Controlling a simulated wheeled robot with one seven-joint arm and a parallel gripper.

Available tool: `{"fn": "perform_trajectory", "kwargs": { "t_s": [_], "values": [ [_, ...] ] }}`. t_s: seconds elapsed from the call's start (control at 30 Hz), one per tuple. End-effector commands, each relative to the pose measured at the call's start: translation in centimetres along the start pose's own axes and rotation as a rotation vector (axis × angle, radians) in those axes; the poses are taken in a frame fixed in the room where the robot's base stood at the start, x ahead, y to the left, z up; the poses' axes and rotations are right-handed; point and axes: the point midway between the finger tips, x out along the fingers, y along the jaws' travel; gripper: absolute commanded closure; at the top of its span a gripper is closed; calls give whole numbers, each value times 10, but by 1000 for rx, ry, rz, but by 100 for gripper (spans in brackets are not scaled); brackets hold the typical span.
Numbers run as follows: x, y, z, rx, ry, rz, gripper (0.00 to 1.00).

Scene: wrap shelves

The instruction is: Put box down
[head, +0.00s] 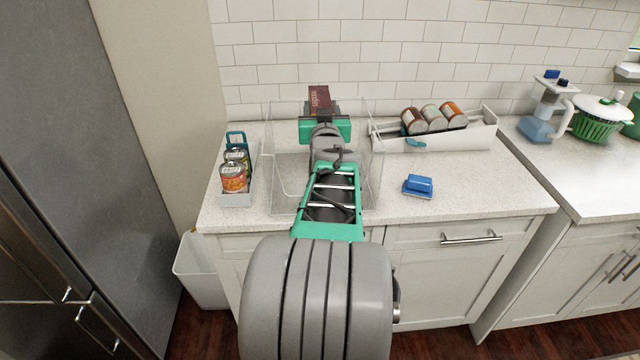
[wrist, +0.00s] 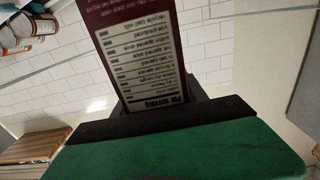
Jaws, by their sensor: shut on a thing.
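A dark red box (head: 319,98) is held upright at the end of my gripper (head: 325,118), above the counter and close to the tiled wall in the head view. In the wrist view the box (wrist: 135,45) shows a printed label panel and its lower end sits between the dark jaws. My gripper (wrist: 150,115) is shut on it. My arm reaches over a clear transparent bin (head: 282,205) on the counter (head: 460,190). The arm hides part of the bin, and I cannot tell whether the box is inside or above it.
A narrow holder with cans (head: 234,178) stands left of the bin. A white rack (head: 470,138) with cans lying in it stands right. A blue sponge-like item (head: 419,185) lies on the front counter. The counter between the sponge and the right edge is clear.

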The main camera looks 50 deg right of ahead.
Motion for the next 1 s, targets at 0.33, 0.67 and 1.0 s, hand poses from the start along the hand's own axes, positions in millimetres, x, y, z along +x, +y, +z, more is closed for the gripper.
{"fn": "perform_trajectory", "kwargs": {
  "t_s": [0.33, 0.67, 1.0],
  "values": [
    [0, 0, 64, 0, 4, 0, 100],
    [0, 0, 109, -1, 6, 0, 100],
    [0, 0, 114, -1, 3, 0, 49]
  ]
}}
